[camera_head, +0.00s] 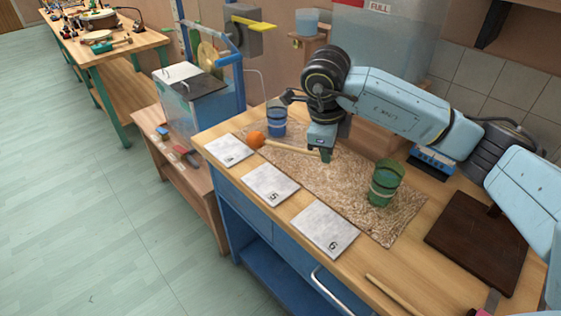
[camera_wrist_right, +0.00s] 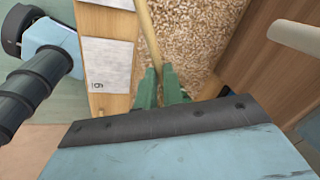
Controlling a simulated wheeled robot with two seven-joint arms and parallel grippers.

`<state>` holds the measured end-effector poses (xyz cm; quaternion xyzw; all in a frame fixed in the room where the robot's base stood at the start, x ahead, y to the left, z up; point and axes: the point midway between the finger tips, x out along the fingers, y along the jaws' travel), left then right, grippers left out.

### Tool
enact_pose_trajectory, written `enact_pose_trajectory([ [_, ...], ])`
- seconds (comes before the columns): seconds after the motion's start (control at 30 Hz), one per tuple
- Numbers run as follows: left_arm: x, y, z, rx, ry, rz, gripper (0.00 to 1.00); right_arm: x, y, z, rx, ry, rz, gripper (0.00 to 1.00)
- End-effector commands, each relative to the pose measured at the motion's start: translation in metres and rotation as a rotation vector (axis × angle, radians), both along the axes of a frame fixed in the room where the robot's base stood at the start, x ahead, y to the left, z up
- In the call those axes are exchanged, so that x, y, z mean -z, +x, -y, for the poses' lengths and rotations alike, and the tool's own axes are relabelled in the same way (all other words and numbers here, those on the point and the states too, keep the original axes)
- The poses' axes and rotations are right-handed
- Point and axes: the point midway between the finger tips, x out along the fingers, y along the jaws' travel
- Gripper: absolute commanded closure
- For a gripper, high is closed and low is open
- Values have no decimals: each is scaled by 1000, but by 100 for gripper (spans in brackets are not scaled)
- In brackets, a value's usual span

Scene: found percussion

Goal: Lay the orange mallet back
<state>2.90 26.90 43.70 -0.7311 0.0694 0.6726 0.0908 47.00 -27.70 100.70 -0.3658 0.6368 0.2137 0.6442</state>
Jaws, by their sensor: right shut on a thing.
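The orange mallet has a round orange head (camera_head: 257,139) and a pale wooden handle (camera_head: 290,148). Its head is at the left end of the speckled brown mat (camera_head: 330,185), near the blue cup. My right gripper (camera_head: 324,155) is shut on the far end of the handle from the head. In the right wrist view the green fingers (camera_wrist_right: 160,88) close around the handle (camera_wrist_right: 149,40), with the mat behind; the head is out of that view. I cannot tell whether the mallet touches the mat. My left gripper is not in view in the head view.
A blue cup (camera_head: 277,118) and a green cup (camera_head: 385,187) stand on the mat. Pale marked cards (camera_head: 271,184) line the bench's front edge. A dark board (camera_head: 480,240) lies at right. A wooden stick (camera_head: 393,295) lies near the front edge.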

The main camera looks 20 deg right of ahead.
Motion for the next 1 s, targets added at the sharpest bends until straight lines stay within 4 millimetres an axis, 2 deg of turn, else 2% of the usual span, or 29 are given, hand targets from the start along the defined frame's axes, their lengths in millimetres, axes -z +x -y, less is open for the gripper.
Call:
enact_pose_trajectory([
  [0.1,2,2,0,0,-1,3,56,-2,4,8,228,-5,-5,100],
  [0.3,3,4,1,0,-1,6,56,-3,7,14,440,-7,-11,100],
  [0.37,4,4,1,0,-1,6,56,3,7,15,462,-8,-14,100],
  [0.6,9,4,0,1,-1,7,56,47,6,15,472,-8,-15,100],
  [0.87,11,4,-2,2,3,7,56,69,6,15,469,-7,-13,100],
  [1.0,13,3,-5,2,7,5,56,90,6,15,470,-8,-15,100],
])
